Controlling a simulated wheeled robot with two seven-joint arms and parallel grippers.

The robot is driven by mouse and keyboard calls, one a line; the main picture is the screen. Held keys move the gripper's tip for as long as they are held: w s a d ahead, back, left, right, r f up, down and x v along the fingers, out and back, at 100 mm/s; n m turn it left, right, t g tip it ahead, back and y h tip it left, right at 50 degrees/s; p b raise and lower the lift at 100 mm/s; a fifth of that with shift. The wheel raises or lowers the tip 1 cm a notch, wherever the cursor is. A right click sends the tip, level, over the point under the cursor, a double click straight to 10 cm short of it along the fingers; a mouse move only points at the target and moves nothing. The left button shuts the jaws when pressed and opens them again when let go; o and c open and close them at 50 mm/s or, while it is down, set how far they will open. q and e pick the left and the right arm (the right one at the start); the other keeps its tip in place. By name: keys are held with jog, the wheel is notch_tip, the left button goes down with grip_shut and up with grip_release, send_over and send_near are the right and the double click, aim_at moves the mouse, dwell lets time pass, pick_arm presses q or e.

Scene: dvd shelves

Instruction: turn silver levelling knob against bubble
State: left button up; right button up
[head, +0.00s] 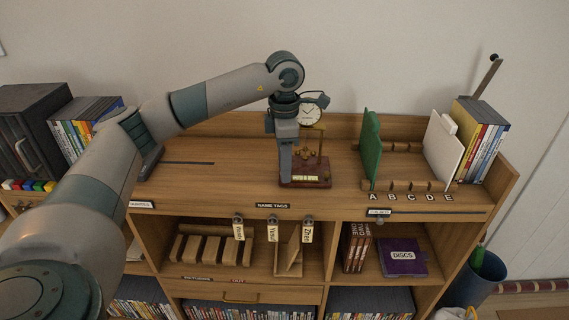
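A small brass instrument on a reddish-brown base (316,181) stands on the wooden shelf top, in the middle of the head view. It has an upright brass frame with small brass parts inside. My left gripper (286,180) points down at the left side of this instrument, with its tips close to the base. I cannot tell whether it touches anything or whether its fingers are open. The silver levelling knob and the bubble cannot be made out; the gripper covers the left part of the instrument. My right gripper is not in view.
To the right are a green divider (371,145), a white divider (441,148) and upright DVD cases (480,140). Name tags (272,230) hang at the front edge. The shelf top left of the instrument is mostly clear.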

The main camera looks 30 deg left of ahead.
pick_arm(q)
jog(key=shift+r, duration=0.1)
